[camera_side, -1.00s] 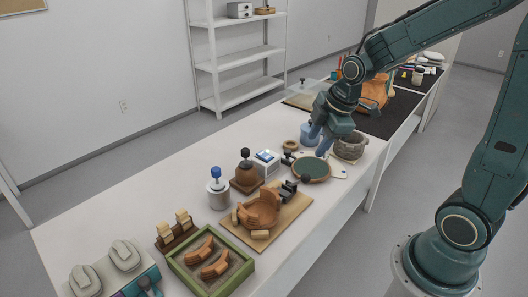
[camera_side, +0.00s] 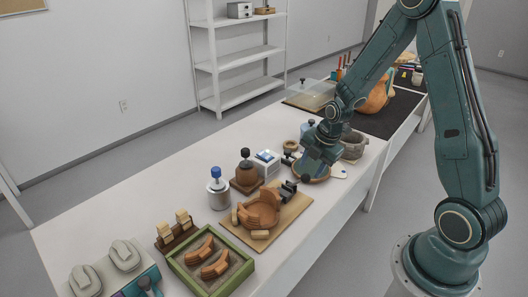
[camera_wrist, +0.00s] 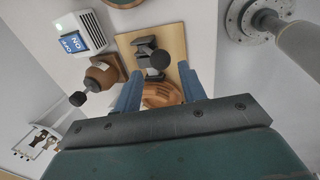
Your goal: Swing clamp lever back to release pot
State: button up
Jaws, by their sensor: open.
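The terracotta pot (camera_side: 262,208) sits on a wooden board (camera_side: 286,220) in the side view. A dark clamp (camera_side: 289,190) stands at the board's far end, with a black ball knob (camera_side: 306,178) on its lever. In the wrist view the clamp (camera_wrist: 146,44) and knob (camera_wrist: 160,60) show just beyond the fingertips. Part of the pot (camera_wrist: 160,94) shows between the blue fingers. My gripper (camera_wrist: 160,72) is open and empty, its fingers apart. In the side view my gripper (camera_side: 306,165) is angled down beside the knob; I cannot tell if it touches.
A white box with a blue switch (camera_side: 267,161) and a brown piece with a black knob (camera_side: 246,172) stand left of the clamp. A green-edged tray of sherds (camera_side: 210,265) lies nearer.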

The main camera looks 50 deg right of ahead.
aim_at(307, 175)
jog(key=shift+w+f, duration=0.1)
jog(key=shift+f, duration=0.2)
jog(key=shift+x, duration=2.6)
jog(key=shift+w, duration=0.1)
jog(key=shift+w+r+g, duration=0.4)
jog(key=shift+w, duration=0.2)
jog(key=shift+w+r+g, duration=0.25)
jog(key=shift+w+g, duration=0.1)
jog(key=shift+w, duration=0.3)
jog(key=shift+w+r+g, duration=0.25)
jog(key=shift+w+g, duration=0.1)
jog(key=shift+w, duration=0.3)
jog(key=shift+w+f+g, duration=0.4)
jog(key=shift+w+g, duration=0.35)
jog(key=shift+w, duration=0.65)
jog(key=shift+w+f+g, duration=0.45)
jog(key=shift+w+g, duration=0.35)
jog(key=shift+w, duration=0.55)
jog(key=shift+w+f+g, duration=0.4)
jog(key=shift+w+g, duration=0.35)
jog(key=shift+w, duration=0.65)
jog(key=shift+v, duration=2.7)
